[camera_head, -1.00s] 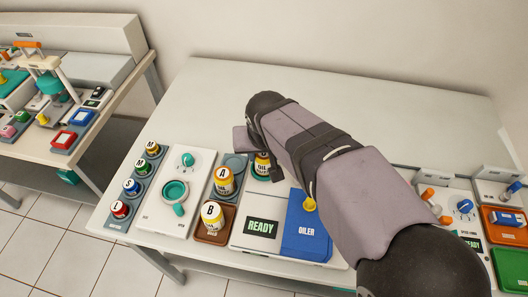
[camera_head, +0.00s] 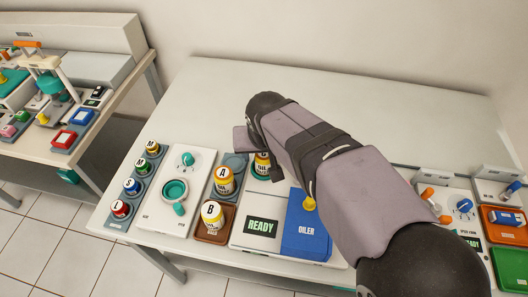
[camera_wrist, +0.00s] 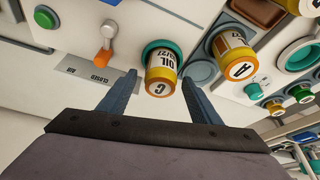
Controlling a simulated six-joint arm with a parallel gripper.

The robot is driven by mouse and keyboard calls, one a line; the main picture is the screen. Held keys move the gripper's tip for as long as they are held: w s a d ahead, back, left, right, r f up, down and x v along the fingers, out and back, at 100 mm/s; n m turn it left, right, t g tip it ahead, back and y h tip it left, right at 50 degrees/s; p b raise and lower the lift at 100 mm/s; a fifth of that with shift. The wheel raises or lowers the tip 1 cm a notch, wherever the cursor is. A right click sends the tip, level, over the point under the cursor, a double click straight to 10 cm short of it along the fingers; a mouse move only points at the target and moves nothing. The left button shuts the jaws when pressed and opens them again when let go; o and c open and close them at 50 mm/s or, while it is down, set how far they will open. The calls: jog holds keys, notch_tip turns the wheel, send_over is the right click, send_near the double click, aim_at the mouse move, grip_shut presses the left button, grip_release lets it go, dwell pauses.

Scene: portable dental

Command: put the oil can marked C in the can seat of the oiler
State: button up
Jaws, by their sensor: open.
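The oil can marked C (camera_wrist: 162,75), yellow with an orange-rimmed white top, stands in a teal ring (camera_wrist: 152,45) on the white panel of the oiler (camera_wrist: 190,15). This ring looks like the can seat; how deep the can sits is hard to tell. My gripper (camera_wrist: 159,80) is open, with one finger on each side of can C and visible gaps. The oiler shows a READY display (camera_head: 262,228) and a blue OILER cover (camera_head: 307,226).
Oil can A (camera_head: 224,180) stands close beside can C on a grey-blue holder, next to an empty round place (camera_wrist: 200,70). Oil can B (camera_head: 212,215) stands on a brown tray (camera_head: 208,238). An orange lever (camera_wrist: 106,40) rises near the left finger. The table's back is clear.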

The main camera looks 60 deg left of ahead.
jog(key=v, duration=0.7)
jog(key=shift+r, duration=0.1)
